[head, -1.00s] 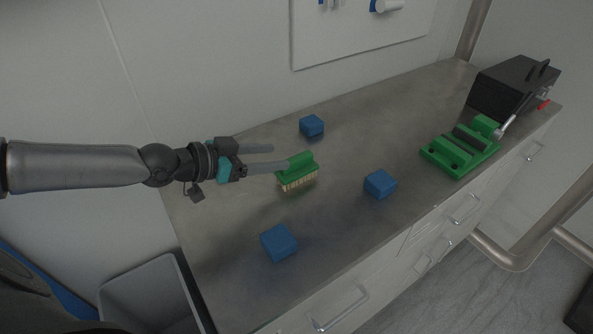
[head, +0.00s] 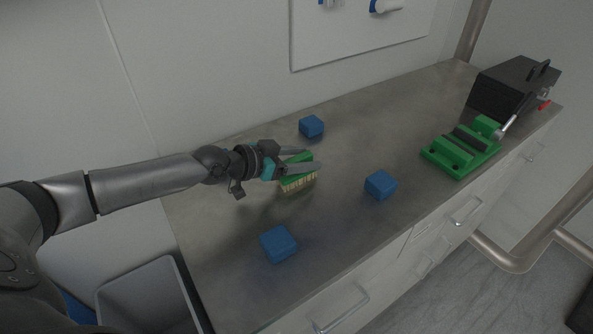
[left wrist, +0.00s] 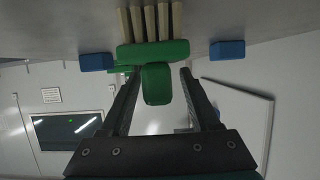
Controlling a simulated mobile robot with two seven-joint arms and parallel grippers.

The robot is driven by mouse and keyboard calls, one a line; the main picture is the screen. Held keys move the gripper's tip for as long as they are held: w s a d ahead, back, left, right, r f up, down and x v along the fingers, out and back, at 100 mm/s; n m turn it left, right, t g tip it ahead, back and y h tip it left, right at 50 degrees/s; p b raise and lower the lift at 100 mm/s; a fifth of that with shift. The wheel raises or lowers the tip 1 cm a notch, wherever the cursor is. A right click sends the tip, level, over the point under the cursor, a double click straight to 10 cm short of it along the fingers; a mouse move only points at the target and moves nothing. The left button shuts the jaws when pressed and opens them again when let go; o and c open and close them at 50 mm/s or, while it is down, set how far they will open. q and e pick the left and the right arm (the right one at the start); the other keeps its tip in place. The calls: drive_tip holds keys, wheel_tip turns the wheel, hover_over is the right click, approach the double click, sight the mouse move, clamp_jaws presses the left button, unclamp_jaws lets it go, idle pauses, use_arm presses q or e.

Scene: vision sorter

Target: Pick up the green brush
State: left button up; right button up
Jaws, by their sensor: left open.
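The green brush (head: 298,184) has pale bristles and stands bristles down on the grey worktop, partly hidden behind my gripper in the head view. My left gripper (head: 307,160) is at the brush, with its fingers reaching over the brush's upper part. In the left wrist view the brush's green handle (left wrist: 158,84) lies between the two open fingers (left wrist: 158,86), with a visible gap to each finger. The bristles (left wrist: 150,22) point to the top of that picture. My right gripper is in neither view.
Blue blocks lie around the brush: one behind (head: 311,126), one to the right (head: 380,185), one in front (head: 279,243). A green vise (head: 460,152) and a black box (head: 512,86) stand at the far right. A grey bin (head: 150,290) is at lower left.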

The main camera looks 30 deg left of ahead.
use_arm(q)
drive_tip(key=shift+w+d+f, duration=0.25)
drive_tip(key=shift+w+d, duration=0.1)
drive_tip(key=shift+w, duration=0.25)
clamp_jaws()
idle(0.3)
